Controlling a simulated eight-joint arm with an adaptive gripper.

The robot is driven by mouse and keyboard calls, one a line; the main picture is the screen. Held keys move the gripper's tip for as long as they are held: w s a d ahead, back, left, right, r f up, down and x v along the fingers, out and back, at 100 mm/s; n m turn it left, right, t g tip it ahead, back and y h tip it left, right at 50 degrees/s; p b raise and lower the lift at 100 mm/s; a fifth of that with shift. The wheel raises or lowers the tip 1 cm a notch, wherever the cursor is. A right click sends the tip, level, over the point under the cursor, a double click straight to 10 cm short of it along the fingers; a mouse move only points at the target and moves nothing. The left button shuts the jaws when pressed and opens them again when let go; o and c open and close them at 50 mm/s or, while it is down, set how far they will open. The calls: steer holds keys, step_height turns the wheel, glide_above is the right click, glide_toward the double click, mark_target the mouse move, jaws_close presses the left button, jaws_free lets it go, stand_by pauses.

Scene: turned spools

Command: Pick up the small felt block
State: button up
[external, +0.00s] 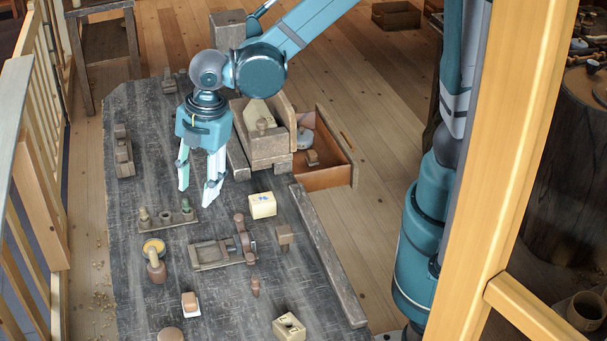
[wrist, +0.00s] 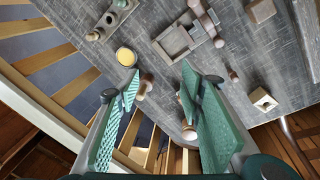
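A small block with an orange-brown top and a white lower part (external: 190,304) lies near the front of the dark worktop; it looks most like the felt block, though I cannot be sure. In the wrist view it seems to be mostly hidden behind the right finger. My gripper (external: 196,196) is open and empty above the worktop, well behind that block and over the area by the peg rack. In the wrist view its two green-padded fingers (wrist: 160,80) stand wide apart, with nothing between the pads.
A peg rack (external: 168,219), a yellow-topped tin (external: 153,246), a turned handle (external: 156,268) and a wooden frame (external: 210,254) stand nearby. Cream blocks (external: 262,205) (external: 289,326) lie to the right. A long wooden strip (external: 328,257) runs along the right edge. An open drawer (external: 325,175) juts out behind.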

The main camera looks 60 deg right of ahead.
steer(key=s+a+f+n+g, duration=0.15)
steer(key=a+f+n, duration=0.3)
steer(key=a, duration=0.45)
steer(key=n+h+p, duration=0.1)
steer(key=n, duration=0.2)
glide_above(188, 295)
step_height(188, 295, down, 7)
steer(key=shift+s+f, duration=0.1)
steer(key=shift+f, duration=1.3)
steer(key=shift+f, duration=0.1)
steer(key=shift+f, duration=2.5)
steer(key=c, duration=0.9)
